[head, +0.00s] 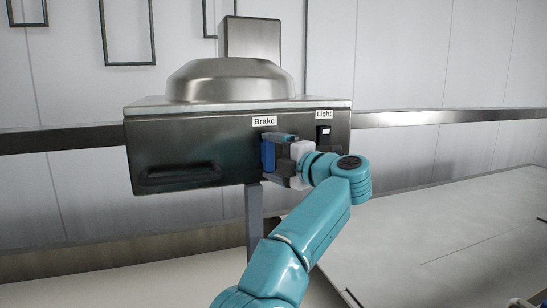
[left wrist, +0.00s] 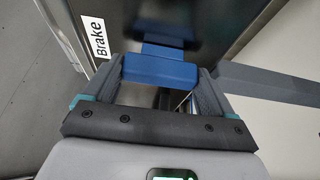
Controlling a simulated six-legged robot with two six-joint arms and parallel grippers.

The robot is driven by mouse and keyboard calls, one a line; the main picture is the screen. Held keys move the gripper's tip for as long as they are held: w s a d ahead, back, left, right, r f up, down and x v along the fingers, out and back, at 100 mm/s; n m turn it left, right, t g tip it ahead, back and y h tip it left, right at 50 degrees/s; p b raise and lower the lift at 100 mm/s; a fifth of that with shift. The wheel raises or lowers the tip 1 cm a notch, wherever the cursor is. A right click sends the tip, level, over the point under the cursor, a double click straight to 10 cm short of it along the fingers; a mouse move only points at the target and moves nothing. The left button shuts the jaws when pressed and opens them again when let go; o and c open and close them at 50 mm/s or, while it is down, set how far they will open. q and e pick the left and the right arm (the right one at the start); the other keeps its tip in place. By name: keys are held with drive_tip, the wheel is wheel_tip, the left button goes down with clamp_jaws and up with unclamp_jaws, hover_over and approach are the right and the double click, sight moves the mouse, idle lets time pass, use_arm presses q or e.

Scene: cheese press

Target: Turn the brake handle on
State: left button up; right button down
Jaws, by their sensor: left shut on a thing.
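The blue brake handle (head: 267,155) is on the front of the dark metal box, just below the "Brake" label (head: 264,121). It hangs upright in the head view. My left gripper (head: 278,152) is at the handle, shut on it, and partly hides its right side. In the left wrist view the handle (left wrist: 160,70) sits between the two fingers of the gripper (left wrist: 158,78), and the "Brake" label (left wrist: 95,37) is beside it at the upper left. My right gripper is in neither view.
The metal box (head: 200,135) has a dark pull handle (head: 178,177) at its lower left and a domed top (head: 230,80). A light switch (head: 324,135) under the "Light" label (head: 323,114) is right of the brake. A pale table (head: 450,230) is at the right.

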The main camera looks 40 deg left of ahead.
use_arm(q)
drive_tip(key=shift+s+r, duration=0.1)
drive_tip(key=shift+r, duration=0.1)
drive_tip(key=o, duration=0.7)
drive_tip(key=shift+o, duration=0.7)
drive_tip(key=shift+a+f, duration=0.1)
drive_tip(key=shift+a, duration=0.05)
drive_tip(key=shift+d+f, duration=0.1)
drive_tip(key=shift+d, duration=0.2)
drive_tip(key=s+d+b, duration=0.1)
drive_tip(key=d, duration=1.4)
drive_tip(key=shift+s+d+b, duration=0.2)
drive_tip(key=shift+d+b, duration=0.15)
drive_tip(key=shift+b, duration=0.05)
